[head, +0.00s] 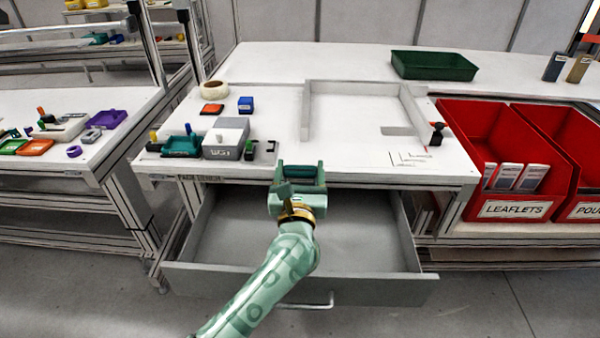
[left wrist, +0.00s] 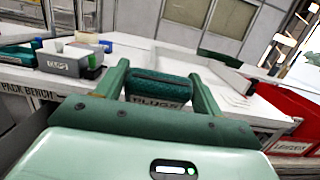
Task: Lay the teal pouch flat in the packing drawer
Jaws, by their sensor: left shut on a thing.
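The teal pouch (left wrist: 158,86), with a label reading PLUGS, sits between the two fingers of my left gripper (left wrist: 160,82) in the left wrist view. In the head view my left gripper (head: 300,172) is shut on the pouch (head: 300,172), at the bench's front edge above the back of the drawer. The packing drawer (head: 358,290) is pulled open under the bench, and its grey floor looks empty. My left arm hides part of the drawer. My right gripper is not in view.
The white pack bench (head: 350,168) overhangs the drawer's back. On it stand a grey box (head: 226,140), a teal tray (head: 183,146), a tape roll (head: 215,89) and a low grey frame (head: 305,115). Red bins (head: 514,209) stand at the right, a green tray (head: 433,66) behind.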

